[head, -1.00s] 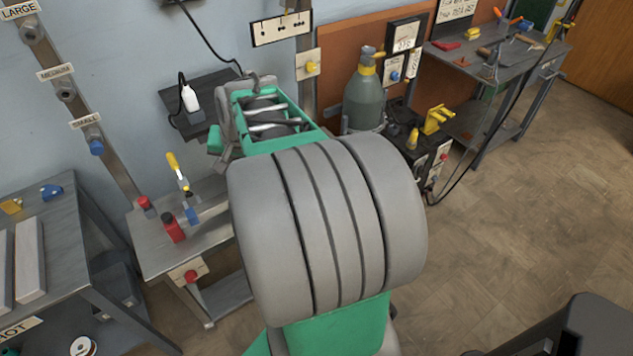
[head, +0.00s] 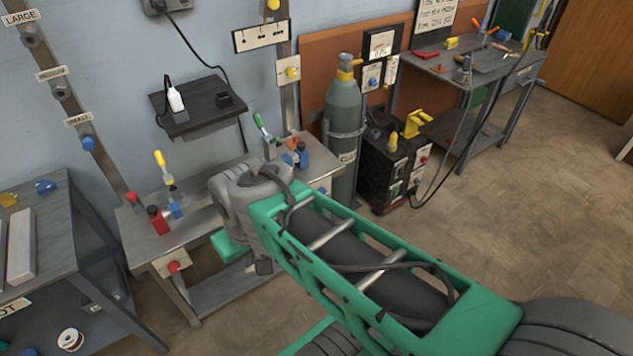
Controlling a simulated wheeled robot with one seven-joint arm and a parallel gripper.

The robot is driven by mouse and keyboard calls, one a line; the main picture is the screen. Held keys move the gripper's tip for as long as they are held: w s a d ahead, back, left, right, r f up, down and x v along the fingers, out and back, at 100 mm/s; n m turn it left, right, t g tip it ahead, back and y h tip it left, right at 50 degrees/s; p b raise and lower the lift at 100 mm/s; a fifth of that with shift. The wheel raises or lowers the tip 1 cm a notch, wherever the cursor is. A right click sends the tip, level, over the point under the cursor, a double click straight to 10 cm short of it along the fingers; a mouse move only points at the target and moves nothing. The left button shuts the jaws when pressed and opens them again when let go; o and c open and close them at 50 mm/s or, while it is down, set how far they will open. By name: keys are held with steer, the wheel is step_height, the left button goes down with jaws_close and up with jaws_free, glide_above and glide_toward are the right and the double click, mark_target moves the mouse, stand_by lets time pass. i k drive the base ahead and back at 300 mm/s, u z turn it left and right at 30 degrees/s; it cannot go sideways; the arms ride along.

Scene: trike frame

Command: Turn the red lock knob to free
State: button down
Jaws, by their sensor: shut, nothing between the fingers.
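The red lock knob (head: 174,267) sits on a pale plate (head: 171,261) at the front edge of the grey fixture bench, left of centre in the head view. My gripper (head: 232,247) shows only in part at the far end of my green and grey arm, to the right of the knob and apart from it in the picture. It is shut and empty. Its fingertips are not clearly seen behind the wrist. The knob is unobstructed, but its exact turn angle is too small to read.
The bench (head: 133,226) carries a yellow-handled clamp (head: 160,160), a green-handled clamp (head: 262,127) and red and blue blocks. A wall shelf (head: 205,108) is above. A gas cylinder (head: 345,120) and a black machine (head: 385,175) stand right. A dark table (head: 62,225) stands left.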

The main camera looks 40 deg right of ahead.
mark_target(174, 267)
steer(key=z, duration=0.25)
steer(key=k, duration=0.55)
steer(key=u, duration=0.6)
steer(key=i, duration=1)
steer(key=z, duration=0.45)
steer(key=i, duration=0.65)
steer(key=z, duration=0.7)
steer(key=k, duration=0.1)
steer(key=u, duration=1.15)
